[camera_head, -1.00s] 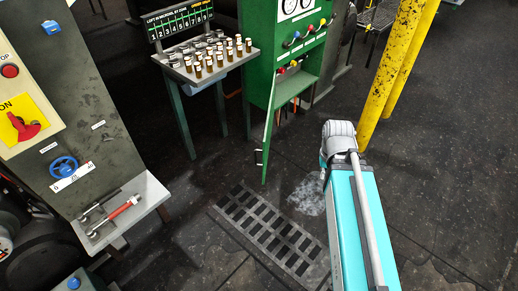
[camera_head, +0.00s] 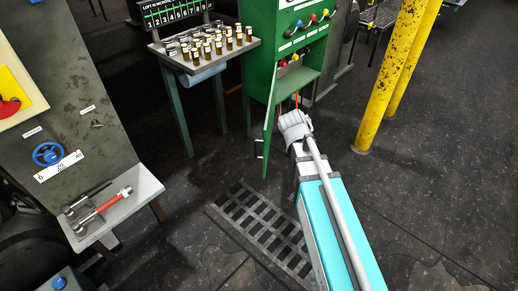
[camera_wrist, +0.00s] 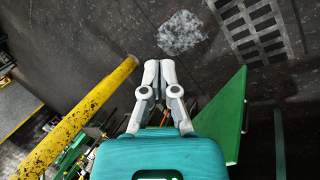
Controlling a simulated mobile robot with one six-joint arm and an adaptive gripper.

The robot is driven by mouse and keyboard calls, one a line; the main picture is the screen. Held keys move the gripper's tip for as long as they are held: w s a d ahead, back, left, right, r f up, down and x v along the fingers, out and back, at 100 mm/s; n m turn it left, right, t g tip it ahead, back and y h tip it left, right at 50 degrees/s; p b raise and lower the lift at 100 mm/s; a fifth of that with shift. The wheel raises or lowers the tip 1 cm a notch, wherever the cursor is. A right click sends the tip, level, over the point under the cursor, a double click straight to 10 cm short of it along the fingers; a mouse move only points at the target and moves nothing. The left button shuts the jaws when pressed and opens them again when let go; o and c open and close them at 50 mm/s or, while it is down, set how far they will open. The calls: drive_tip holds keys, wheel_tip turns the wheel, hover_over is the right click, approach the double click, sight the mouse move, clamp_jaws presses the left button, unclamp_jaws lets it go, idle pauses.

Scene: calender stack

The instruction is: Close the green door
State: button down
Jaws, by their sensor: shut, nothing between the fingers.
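The green door (camera_head: 268,132) hangs open on the lower part of the green cabinet (camera_head: 283,38), seen almost edge-on in the head view. A dark handle shows on its left side. In the wrist view the door (camera_wrist: 221,112) is a flat green panel to the right of my gripper. My gripper (camera_wrist: 159,62) is shut and empty, with its fingers together and a visible gap from the door. In the head view my arm's end (camera_head: 294,124) is just right of the door, in front of the cabinet opening; the fingers are hidden there.
A yellow post (camera_head: 392,75) stands to the right of the arm, and also shows at left in the wrist view (camera_wrist: 75,122). A table of small jars (camera_head: 205,52) is left of the cabinet. A floor grate (camera_head: 262,228) lies in front; the floor at right is clear.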

drive_tip(key=w+a+f+n+t+h+b, duration=0.25)
drive_tip(key=w+a+f+b, duration=0.2)
drive_tip(key=a+b, duration=0.25)
drive_tip(key=w+a+f+n+t+h+b, duration=0.1)
drive_tip(key=w+a+f+t+h+b, duration=0.2)
drive_tip(key=w+a+b, duration=0.35)
drive_tip(key=a+f+n+t+h+b, duration=0.2)
drive_tip(key=a+t+b, duration=0.3)
drive_tip(key=a+b, duration=0.6)
drive_tip(key=a+h, duration=0.1)
drive_tip(key=a, duration=0.5)
drive_tip(key=shift+a, duration=0.4)
drive_tip(key=shift+w+d+n+t, duration=0.1)
drive_tip(key=shift+n+t, duration=0.15)
drive_tip(key=s+d+x, duration=0.1)
drive_tip(key=s+x, duration=0.1)
drive_tip(key=x, duration=1)
drive_tip(key=shift+w+d, duration=0.2)
drive_tip(key=shift+d, duration=0.45)
